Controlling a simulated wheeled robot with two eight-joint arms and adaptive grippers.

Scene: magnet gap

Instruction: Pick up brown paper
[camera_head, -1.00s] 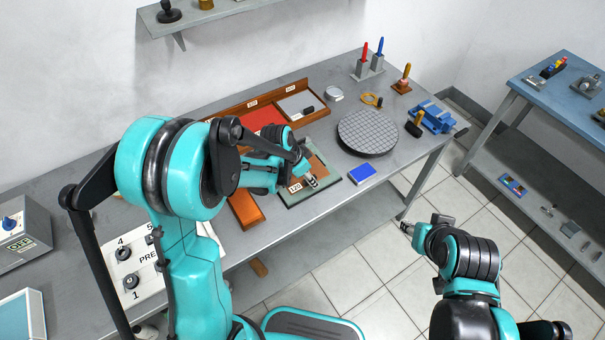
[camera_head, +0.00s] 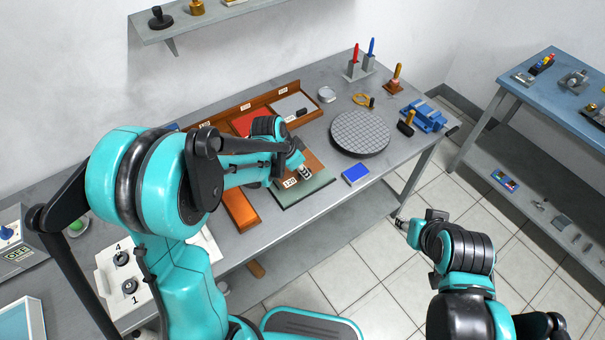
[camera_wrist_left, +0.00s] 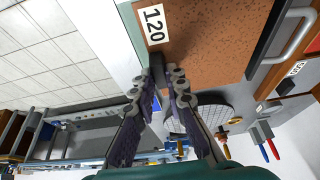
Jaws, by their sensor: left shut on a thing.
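The brown paper (camera_head: 315,163), a flat sheet with a white "120" label, is over the green mat (camera_head: 304,197) on the grey bench in the head view. My left gripper (camera_head: 305,172) is shut on its edge near the label. In the left wrist view, the brown paper (camera_wrist_left: 215,45) fills the upper right, and the fingertips (camera_wrist_left: 160,78) meet at its edge beside the label. The arm hides part of the sheet in the head view. My right gripper (camera_head: 399,223) is over the floor, away from the bench, too small to tell open or shut.
A wooden tray (camera_head: 318,111) with labelled compartments lies behind the mat. An orange-brown block (camera_head: 240,210) is at left. A blue block (camera_head: 356,173), a round gridded plate (camera_head: 360,134) and a blue vise (camera_head: 427,116) are at right. The front of the mat is bare.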

